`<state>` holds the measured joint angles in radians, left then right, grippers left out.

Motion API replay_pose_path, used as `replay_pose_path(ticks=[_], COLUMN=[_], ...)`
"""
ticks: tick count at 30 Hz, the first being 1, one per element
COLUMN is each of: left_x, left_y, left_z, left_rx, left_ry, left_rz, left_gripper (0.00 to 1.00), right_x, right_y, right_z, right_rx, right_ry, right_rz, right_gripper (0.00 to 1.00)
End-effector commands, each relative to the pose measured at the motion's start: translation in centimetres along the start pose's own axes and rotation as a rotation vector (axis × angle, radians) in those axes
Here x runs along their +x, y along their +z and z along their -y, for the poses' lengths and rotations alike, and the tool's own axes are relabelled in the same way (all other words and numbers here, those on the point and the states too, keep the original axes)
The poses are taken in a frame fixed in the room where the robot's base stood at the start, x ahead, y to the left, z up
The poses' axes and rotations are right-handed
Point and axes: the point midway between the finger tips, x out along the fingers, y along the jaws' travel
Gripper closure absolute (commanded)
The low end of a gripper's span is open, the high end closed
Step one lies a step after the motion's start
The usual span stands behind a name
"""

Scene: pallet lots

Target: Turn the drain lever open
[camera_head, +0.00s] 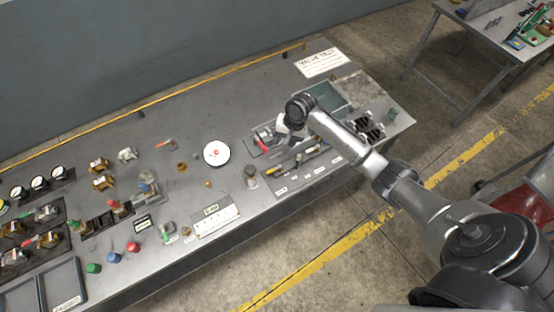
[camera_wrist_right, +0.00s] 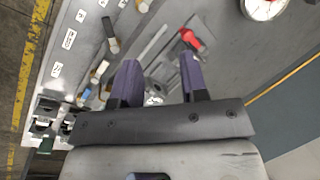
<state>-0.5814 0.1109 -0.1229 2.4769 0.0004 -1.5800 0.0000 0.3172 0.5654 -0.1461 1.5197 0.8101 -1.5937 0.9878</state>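A red-handled lever (camera_head: 263,143) is on a plate on the bench, beside my right gripper (camera_head: 281,130). I cannot read a label naming it the drain lever. In the right wrist view, its red handle (camera_wrist_right: 192,40) lies just beyond the fingertips, nearer the right finger. My right gripper (camera_wrist_right: 160,72) is open, with its two dark purple fingers apart. A silver fitting (camera_wrist_right: 157,96) shows between the fingers, and I cannot tell whether they touch it. The head view partly hides the lever's plate behind the gripper. My left gripper is not in view.
A white round dial (camera_head: 216,153) lies left of the lever. A row of labelled hand tools (camera_head: 297,164) lies in front, and a green tray (camera_head: 330,97) behind right. Black clamps (camera_head: 370,130) stand near the bench's right end.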

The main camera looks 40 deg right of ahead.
Motion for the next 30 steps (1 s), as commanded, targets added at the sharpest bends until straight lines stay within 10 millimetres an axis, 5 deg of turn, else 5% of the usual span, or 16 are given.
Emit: replay_pose_path(ticks=[6, 12, 20, 30], left_x=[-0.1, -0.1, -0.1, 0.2], left_y=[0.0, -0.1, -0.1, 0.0], left_z=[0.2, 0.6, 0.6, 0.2], left_rx=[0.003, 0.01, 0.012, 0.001], left_ry=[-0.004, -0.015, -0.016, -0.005], left_rz=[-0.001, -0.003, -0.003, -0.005], left_gripper=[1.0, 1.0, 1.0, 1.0], right_x=[0.9, 0.9, 1.5, 7.1], right_y=[1.4, 1.6, 1.7, 2.5], right_z=[0.1, 0.2, 0.2, 0.5], right_rx=[0.527, 0.82, 0.954, 0.957], right_ry=[-0.014, 0.007, 0.018, 0.021], right_rz=[0.149, 0.165, 0.166, 0.166], right_gripper=[0.6, 0.6, 0.6, 0.6])
